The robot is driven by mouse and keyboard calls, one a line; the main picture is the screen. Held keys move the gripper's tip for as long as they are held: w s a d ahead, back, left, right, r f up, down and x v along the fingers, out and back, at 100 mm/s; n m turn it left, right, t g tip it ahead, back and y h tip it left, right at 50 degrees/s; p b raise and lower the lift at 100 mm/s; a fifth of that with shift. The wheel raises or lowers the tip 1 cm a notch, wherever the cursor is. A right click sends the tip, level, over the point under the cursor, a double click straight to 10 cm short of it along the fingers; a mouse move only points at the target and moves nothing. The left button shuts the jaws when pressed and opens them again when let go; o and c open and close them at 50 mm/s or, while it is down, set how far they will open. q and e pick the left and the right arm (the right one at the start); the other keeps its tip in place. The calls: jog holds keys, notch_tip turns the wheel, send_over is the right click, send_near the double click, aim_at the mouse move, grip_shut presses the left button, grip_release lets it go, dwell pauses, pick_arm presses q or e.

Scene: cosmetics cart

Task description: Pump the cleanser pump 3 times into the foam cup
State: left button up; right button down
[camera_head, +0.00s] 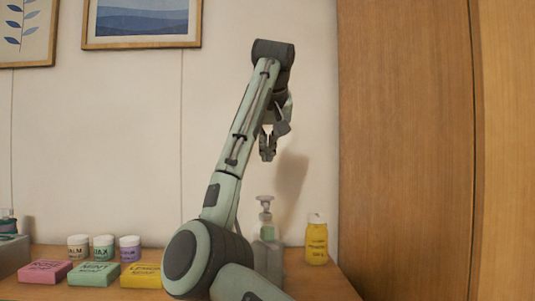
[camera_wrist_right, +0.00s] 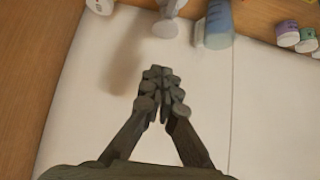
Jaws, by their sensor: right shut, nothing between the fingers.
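A pale, greyish pump bottle (camera_head: 268,255) stands upright on the wooden top, partly hidden behind my right arm. Its pump head (camera_head: 265,203) shows clear above the arm. My right gripper (camera_head: 268,155) hangs above the pump head, apart from it, with fingers pointing down. In the right wrist view the fingers of this gripper (camera_wrist_right: 158,75) are together and empty. The pump head (camera_wrist_right: 166,27) shows there beyond the fingertips. A blue cylinder (camera_wrist_right: 218,25) stands beside it; I cannot tell whether it is the foam cup. My left gripper is out of view.
A yellow bottle with a white cap (camera_head: 316,240) stands right of the pump bottle. Several small jars (camera_head: 103,247) stand at left, behind pink (camera_head: 45,272), green (camera_head: 94,273) and yellow (camera_head: 141,275) boxes. A wall (camera_head: 130,150) rises behind, and a wooden panel (camera_head: 405,150) at right.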

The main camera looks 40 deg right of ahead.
send_over(266, 197)
jog(key=s, duration=0.1)
jog(key=f, duration=0.5)
jog(key=shift+a+f+p, duration=0.2)
jog(key=shift+a+p, duration=0.15)
jog(key=shift+p, duration=0.05)
notch_tip(266, 197, down, 2)
jog(key=shift+s+f, duration=0.1)
jog(key=shift+f, duration=0.65)
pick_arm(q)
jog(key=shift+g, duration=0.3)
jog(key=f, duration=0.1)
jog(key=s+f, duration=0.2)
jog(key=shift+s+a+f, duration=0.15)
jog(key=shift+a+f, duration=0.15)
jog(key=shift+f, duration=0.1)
pick_arm(e)
jog(key=shift+a+f, duration=0.1)
jog(key=shift+f, duration=0.85)
jog(key=shift+r, duration=0.1)
